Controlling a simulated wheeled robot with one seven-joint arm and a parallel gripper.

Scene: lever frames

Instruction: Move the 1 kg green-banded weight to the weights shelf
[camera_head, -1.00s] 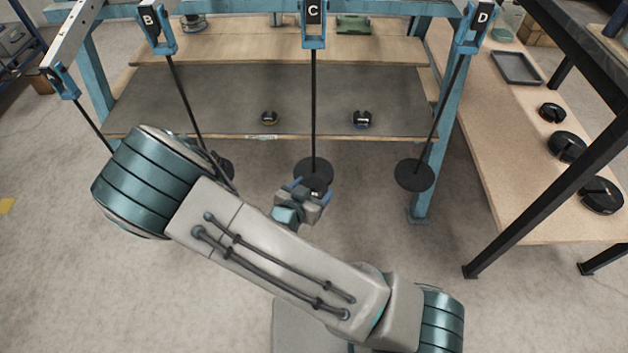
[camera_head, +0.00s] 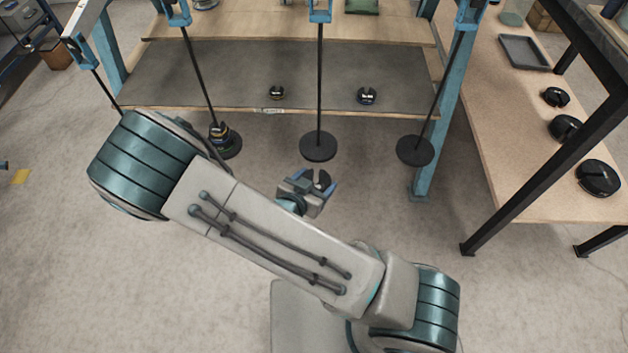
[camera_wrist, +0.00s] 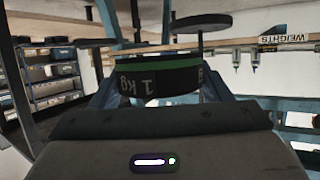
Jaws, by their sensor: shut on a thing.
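The green-banded weight shows close up in the wrist view (camera_wrist: 155,78), dark with a green band and an upside-down "1 kg" marking. My gripper (camera_head: 318,184) is shut on it, with a finger on each side. In the head view the weight (camera_head: 322,180) is a small dark shape between the fingers, in front of and apart from the empty disc of the middle hanger (camera_head: 318,147). A grey shelf (camera_head: 320,78) lies beyond, with a small label on its front edge. An upside-down "WEIGHTS" label (camera_wrist: 283,39) shows in the wrist view.
Two small dark weights (camera_head: 276,93) (camera_head: 367,96) stand apart on the grey shelf. The left hanger's disc (camera_head: 228,148) carries stacked weights; the right hanger's disc (camera_head: 415,150) is empty. Several dark weights and a tray (camera_head: 524,52) lie on the right-hand table (camera_head: 500,150).

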